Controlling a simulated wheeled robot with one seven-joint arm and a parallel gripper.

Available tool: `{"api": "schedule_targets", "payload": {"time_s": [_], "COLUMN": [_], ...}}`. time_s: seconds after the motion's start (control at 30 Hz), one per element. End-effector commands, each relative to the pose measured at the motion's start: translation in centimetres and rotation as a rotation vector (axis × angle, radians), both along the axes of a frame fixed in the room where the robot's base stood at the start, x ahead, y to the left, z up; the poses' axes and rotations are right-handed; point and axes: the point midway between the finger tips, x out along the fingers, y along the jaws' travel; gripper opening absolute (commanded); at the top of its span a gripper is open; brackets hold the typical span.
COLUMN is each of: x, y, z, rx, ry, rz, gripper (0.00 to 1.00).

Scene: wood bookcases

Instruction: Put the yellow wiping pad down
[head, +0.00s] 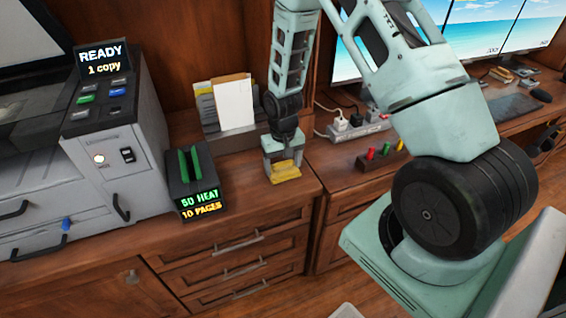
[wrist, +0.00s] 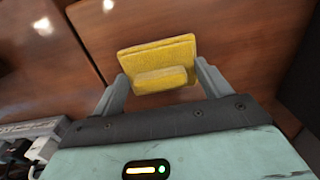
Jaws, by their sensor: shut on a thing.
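The yellow wiping pad (head: 285,172) is a small flat block with a raised grip bar on top. My gripper (head: 283,158) points down at the wooden desktop and is shut on the pad. In the wrist view the pad (wrist: 157,60) sits between the two grey fingers (wrist: 160,82), which press on the ends of its grip bar. The pad is close to the desktop (head: 245,185), near its right front edge. I cannot tell whether its underside touches the wood.
A black device (head: 193,178) reading "50 HEAT 10 PAGES" stands to the left. A paper holder (head: 228,128) stands behind. A copier (head: 110,140) is further left. To the right are a power strip (head: 358,128) and a block with coloured pegs (head: 385,153). Desktop between the black device and pad is clear.

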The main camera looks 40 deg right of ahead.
Motion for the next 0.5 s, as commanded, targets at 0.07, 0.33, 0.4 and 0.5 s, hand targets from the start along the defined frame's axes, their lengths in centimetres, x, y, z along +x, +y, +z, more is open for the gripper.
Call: {"api": "schedule_targets", "payload": {"time_s": [0.07, 0.33, 0.4, 0.5], "x": [0.00, 0.00, 0.00, 0.00], "y": [0.00, 0.00, 0.00, 0.00], "z": [0.00, -0.28, -0.28, -0.27], "rx": [0.000, 0.000, 0.000, 0.000], "ry": [0.000, 0.000, 0.000, 0.000], "rz": [0.000, 0.000, 0.001, 0.000], "gripper": [0.58, 0.98, 0.98, 0.98]}}
